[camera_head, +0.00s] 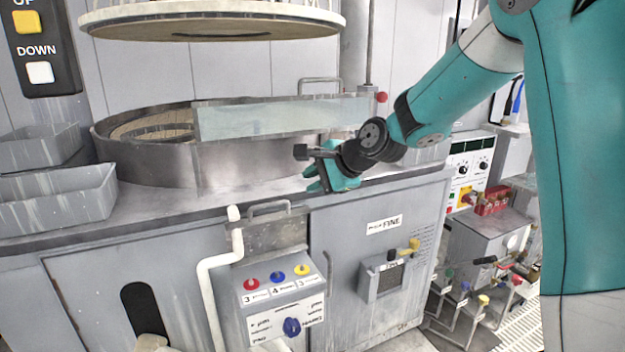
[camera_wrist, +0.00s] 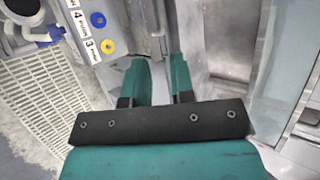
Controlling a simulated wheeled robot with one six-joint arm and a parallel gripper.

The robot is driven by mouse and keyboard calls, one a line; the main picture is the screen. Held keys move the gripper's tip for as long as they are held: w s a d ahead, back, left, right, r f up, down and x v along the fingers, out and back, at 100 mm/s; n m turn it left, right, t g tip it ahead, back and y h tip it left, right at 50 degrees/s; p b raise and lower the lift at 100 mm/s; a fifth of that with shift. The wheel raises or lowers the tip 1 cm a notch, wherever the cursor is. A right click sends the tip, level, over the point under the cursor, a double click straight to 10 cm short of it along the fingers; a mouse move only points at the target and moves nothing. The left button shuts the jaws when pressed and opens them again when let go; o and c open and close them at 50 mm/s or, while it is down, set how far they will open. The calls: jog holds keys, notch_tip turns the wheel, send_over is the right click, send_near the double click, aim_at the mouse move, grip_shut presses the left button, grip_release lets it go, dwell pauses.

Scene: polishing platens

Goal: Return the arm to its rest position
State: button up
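My gripper (camera_head: 322,178) is at the end of my teal arm, in front of the polishing machine's basin, above the front edge of its deck. In the wrist view my gripper (camera_wrist: 160,62) shows two teal fingers apart with a gap between them, so it is open. Nothing is seen between the fingers. My arm reaches in from the right side of the head view.
The round metal basin (camera_head: 150,165) has a clear guard panel (camera_head: 265,118), close behind my gripper. A round upper platen (camera_head: 212,22) hangs above. Below are a control box (camera_head: 285,300) and a white pipe (camera_head: 207,285). Grey trays (camera_head: 60,205) stand at left.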

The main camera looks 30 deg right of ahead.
jog(key=s+a+r+n+g+y+p, duration=0.1)
jog(key=s+a+r+n+g, duration=0.15)
jog(key=s+a+n, duration=0.45)
jog(key=s+a+r+n+g+p, duration=0.1)
jog(key=s+a+n+g, duration=0.3)
jog(key=s, duration=0.5)
jog(key=s+a+n+g+h+p, duration=0.1)
jog(key=s+a+n+g, duration=0.2)
jog(key=s+n, duration=0.9)
jog(key=s, duration=0.4)
jog(key=shift+s+f+n+p, duration=0.2)
jog(key=shift+f+n+p, duration=0.1)
jog(key=shift+f+p, duration=0.1)
